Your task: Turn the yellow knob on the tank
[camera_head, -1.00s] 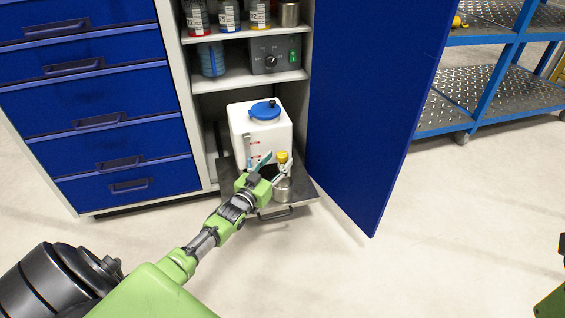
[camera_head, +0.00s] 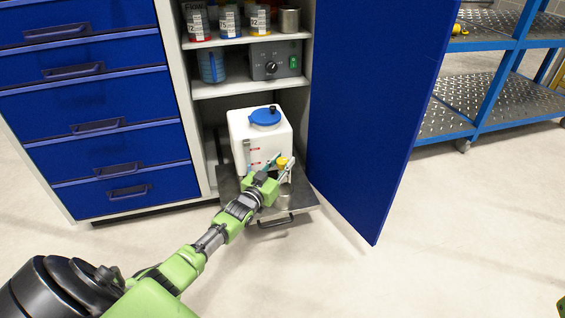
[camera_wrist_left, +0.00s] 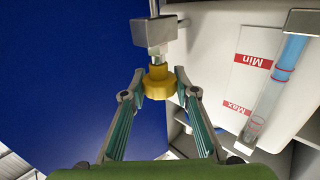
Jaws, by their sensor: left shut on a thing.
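The white tank (camera_head: 243,128) with a blue lid (camera_head: 265,116) stands on a dark pull-out shelf (camera_head: 228,186) at the bottom of the cabinet. The yellow knob (camera_head: 282,161) is at the tank's lower front right. It also shows in the left wrist view (camera_wrist_left: 158,82), below a grey metal valve block (camera_wrist_left: 155,34). My left gripper (camera_head: 279,164) is shut on the knob, one finger on each side of it. Its fingers also show in the left wrist view (camera_wrist_left: 159,86). My right gripper is out of view.
A metal cup (camera_head: 285,194) stands below the knob, partly hidden. The open blue door (camera_head: 375,100) is close on the right, blue drawers (camera_head: 110,150) on the left. Upper shelves hold jars and a grey device (camera_head: 276,61). The floor in front is clear.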

